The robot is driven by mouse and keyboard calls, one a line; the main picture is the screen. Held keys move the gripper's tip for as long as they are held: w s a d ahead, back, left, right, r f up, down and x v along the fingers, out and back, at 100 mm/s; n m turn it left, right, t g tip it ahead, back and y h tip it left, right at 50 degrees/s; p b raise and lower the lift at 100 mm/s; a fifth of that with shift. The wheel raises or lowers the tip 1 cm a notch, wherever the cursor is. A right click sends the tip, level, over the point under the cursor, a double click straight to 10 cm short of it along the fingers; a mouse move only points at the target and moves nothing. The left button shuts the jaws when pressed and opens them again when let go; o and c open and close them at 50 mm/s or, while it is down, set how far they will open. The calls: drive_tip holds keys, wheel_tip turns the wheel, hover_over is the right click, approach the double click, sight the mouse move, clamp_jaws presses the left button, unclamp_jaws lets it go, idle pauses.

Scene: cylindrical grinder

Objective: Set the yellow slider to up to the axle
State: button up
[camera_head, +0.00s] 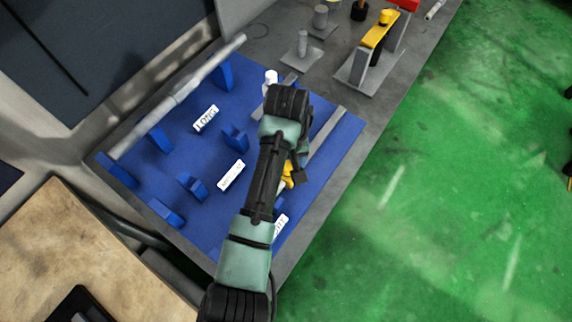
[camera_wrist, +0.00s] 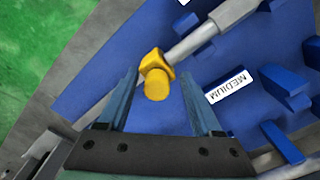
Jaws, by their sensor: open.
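The yellow slider (camera_wrist: 157,78) shows near the middle of the wrist view, a blocky piece with a rounded knob. It sits at the near end of a stepped grey rod (camera_wrist: 205,35), perhaps the axle; contact between them is unclear. My gripper (camera_wrist: 160,76) is open, its two fingers on either side of the slider in this view. I cannot tell whether they touch it. In the head view the slider (camera_head: 287,177) is mostly hidden behind my arm, and the fingers are hard to make out.
A long grey axle (camera_head: 175,97) rests on blue supports at the left of the blue board (camera_head: 155,177). Labels read LONG (camera_head: 206,118) and MEDIUM (camera_wrist: 228,87). A yellow-topped fixture (camera_head: 378,32) stands on the bench behind. Green floor lies open at right.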

wheel_tip(320, 180, up, 13)
drive_tip(key=p, duration=0.5)
drive_tip(key=shift+f, duration=0.1)
idle(0.3)
